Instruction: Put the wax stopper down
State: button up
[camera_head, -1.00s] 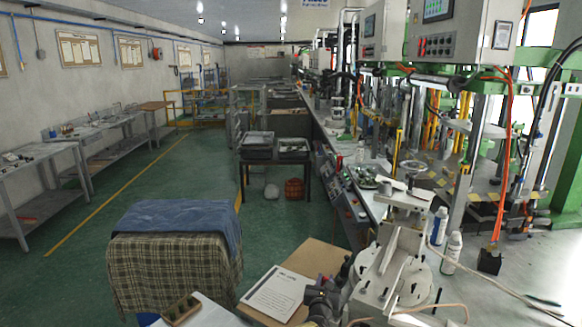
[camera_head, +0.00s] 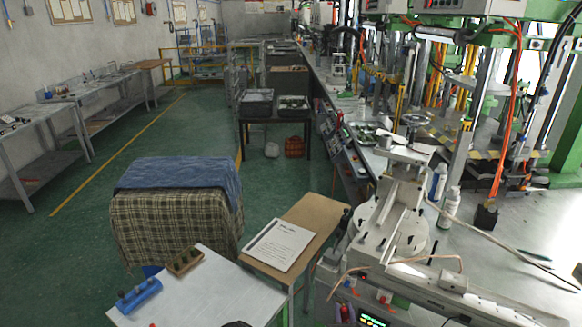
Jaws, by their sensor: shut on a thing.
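My gripper is not in view; only a small dark shape shows at the bottom edge, and I cannot tell what it is. I cannot make out the wax stopper in this frame. A white-topped table (camera_head: 225,290) stands at the bottom. On it are a blue block (camera_head: 138,295) with dark pegs and a brown wooden block (camera_head: 185,262) with small dark pegs or holes.
A cloth-covered stack (camera_head: 178,210) stands behind. The wax machine (camera_head: 400,215) and bottles (camera_head: 451,207) are at right. Green floor is free at left.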

jog(key=shift+s+r, duration=0.1)
jog(key=s+f, duration=0.4)
jog(key=f, duration=0.1)
jog(key=shift+s+f, duration=0.15)
jog(key=shift+f, duration=0.15)
jog(key=shift+f, duration=0.1)
jog(key=shift+s+f, duration=0.1)
jog(key=shift+f, duration=0.15)
